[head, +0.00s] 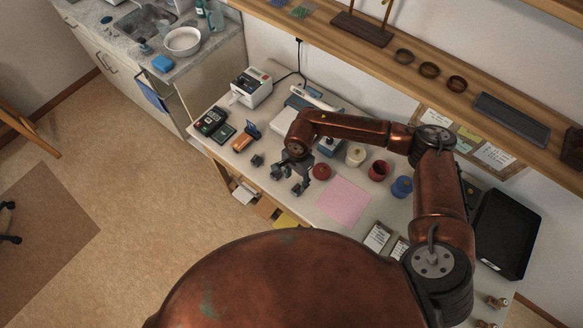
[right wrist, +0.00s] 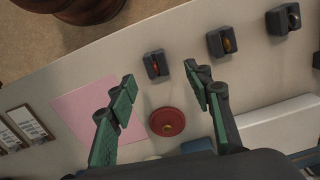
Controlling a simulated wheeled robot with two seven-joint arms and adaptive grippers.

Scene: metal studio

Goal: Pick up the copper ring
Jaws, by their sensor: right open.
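The copper ring (right wrist: 155,66) shows as a small reddish-orange band in a dark holder on the table in the right wrist view. My right gripper (right wrist: 160,74) is open, its green-padded fingers on either side of the holder in that picture, with nothing between them held. In the head view the right gripper (head: 289,182) hangs over the front part of the table and seems to hide the copper ring. A gold-coloured ring (right wrist: 227,44) and a silver-coloured ring (right wrist: 293,19) sit in similar holders to the right in the wrist view. My left gripper is out of view.
A red round lid (right wrist: 167,121) and a pink sheet (right wrist: 98,110) lie near the copper ring. A white jar (head: 356,156), a dark red jar (head: 378,171) and a blue jar (head: 401,187) stand farther right. The table's front edge is close to the ring holders.

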